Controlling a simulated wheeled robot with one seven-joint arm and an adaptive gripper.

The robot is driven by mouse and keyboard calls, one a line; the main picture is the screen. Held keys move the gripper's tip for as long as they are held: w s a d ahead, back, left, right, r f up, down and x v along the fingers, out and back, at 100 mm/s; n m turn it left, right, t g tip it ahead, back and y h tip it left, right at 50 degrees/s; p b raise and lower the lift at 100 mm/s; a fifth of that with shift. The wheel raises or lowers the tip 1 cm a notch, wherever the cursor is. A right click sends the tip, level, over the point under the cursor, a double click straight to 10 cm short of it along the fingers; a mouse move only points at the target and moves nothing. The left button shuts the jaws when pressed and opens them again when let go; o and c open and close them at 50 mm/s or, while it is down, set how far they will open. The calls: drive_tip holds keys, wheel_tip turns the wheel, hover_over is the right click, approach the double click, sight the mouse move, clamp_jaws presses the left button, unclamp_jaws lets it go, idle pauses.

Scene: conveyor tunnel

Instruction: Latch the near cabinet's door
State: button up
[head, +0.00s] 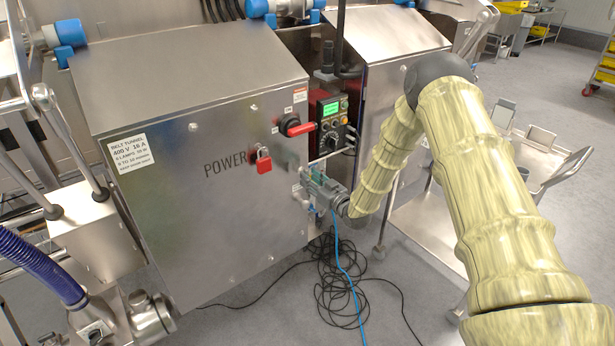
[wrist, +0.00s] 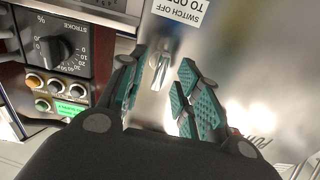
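The near cabinet's door (head: 205,205) is a brushed steel panel marked POWER, with a red rotary handle (head: 295,126) and a red padlock (head: 264,161). It looks closed or nearly so; I cannot tell if it is flush. My gripper (head: 312,189) is at the door's right edge, below the red handle. In the wrist view my gripper (wrist: 162,82) is open, its teal-padded fingers apart. A small shiny metal latch piece (wrist: 159,66) shows between and just beyond the fingertips. I cannot tell whether either finger touches it. Its lower part is hard to make out.
A control box (head: 330,118) with a green screen sits right of the door; its knob (wrist: 53,50) is near the left finger. A second steel cabinet (head: 385,35) stands beyond. A blue cable (head: 345,265) and coiled black cables (head: 338,295) lie below on the floor.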

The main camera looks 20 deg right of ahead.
drive_tip(key=v, duration=0.9)
drive_tip(key=s+a+f+m+g+h+p, duration=0.15)
drive_tip(key=s+a+f+g, duration=0.25)
drive_tip(key=s+f, duration=0.55)
drive_tip(key=s+a+f+m+g+h+p, duration=0.15)
drive_tip(key=s+a+f+g, duration=0.35)
drive_tip(key=s, duration=0.7)
drive_tip(key=s+f+g+h+p, duration=0.1)
drive_tip(key=s+g+p, duration=0.1)
drive_tip(key=s, duration=1.3)
drive_tip(key=s+f+m+g+h+p, duration=0.1)
drive_tip(key=s+g, duration=0.4)
drive_tip(key=s, duration=1)
drive_tip(key=shift+d+f+g+h+p, duration=0.3)
drive_tip(key=shift+d+f+h+p, duration=0.1)
drive_tip(key=shift+f+h, duration=0.15)
